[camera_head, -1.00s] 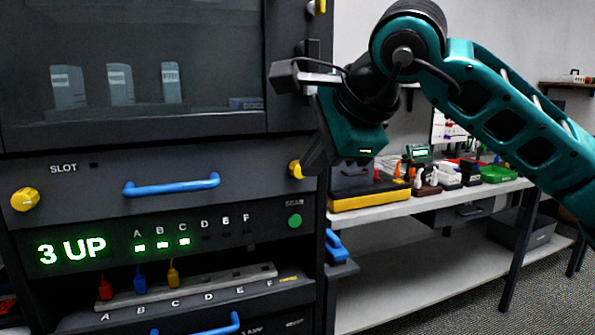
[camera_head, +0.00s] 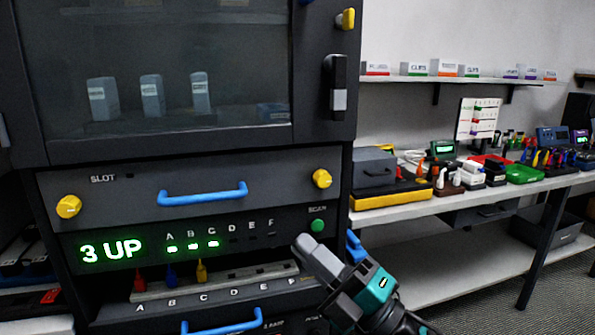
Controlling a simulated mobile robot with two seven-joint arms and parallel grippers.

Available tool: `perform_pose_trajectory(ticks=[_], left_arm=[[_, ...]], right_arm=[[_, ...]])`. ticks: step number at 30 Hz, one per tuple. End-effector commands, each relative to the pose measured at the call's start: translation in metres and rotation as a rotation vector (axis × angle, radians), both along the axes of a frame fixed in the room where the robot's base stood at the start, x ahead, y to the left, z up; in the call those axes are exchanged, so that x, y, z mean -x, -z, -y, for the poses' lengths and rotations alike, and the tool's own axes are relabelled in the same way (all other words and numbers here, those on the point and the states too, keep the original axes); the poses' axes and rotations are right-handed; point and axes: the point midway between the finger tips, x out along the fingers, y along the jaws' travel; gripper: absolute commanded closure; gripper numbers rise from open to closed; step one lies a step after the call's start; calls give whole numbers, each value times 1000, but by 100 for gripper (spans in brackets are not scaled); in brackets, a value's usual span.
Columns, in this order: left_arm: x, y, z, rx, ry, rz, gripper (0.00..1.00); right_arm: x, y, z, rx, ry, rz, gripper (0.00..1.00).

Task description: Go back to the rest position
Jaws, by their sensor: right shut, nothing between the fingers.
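My right gripper (camera_head: 304,245) is at the lower middle of the head view, its arm coming in from the bottom right. Its fingers are shut and empty, in front of the right part of the rack's lower panel, just below the green SCAN button (camera_head: 318,225). My left gripper is not in view. The dark rack (camera_head: 100,200) shows a lit "3 UP" display (camera_head: 110,250), with green lights under A, B and C. A red plug (camera_head: 140,282), a blue plug (camera_head: 171,274) and a yellow plug (camera_head: 202,271) stand at slots A, B and C of the grey slot strip (camera_head: 240,274).
A glass-fronted cabinet (camera_head: 160,70) holds several grey modules. Blue handles (camera_head: 202,195) and yellow knobs (camera_head: 322,178) stick out from the rack. To the right, a white bench (camera_head: 440,201) carries boxes, a green tray (camera_head: 524,173) and tools. A wall shelf (camera_head: 460,79) is above it.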

Motion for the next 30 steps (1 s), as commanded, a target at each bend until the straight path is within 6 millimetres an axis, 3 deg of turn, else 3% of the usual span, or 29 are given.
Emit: perform_pose_trajectory(ticks=[4, 8, 12, 15, 18, 21, 30], left_arm=[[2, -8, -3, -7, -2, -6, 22], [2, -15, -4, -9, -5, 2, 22], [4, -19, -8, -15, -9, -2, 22], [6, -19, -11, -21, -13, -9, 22], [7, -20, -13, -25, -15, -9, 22], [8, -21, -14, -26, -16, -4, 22], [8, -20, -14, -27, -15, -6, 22]], right_arm=[[-8, 68, 46, -227, 126, -432, 100], [7, 142, 85, -412, 250, -797, 100], [51, 226, 122, -598, 397, -1174, 100], [90, 271, 140, -703, 487, -1383, 100], [124, 300, 150, -777, 555, -1528, 100], [145, 316, 155, -819, 595, -1611, 100], [153, 323, 158, -839, 612, -1647, 100]])
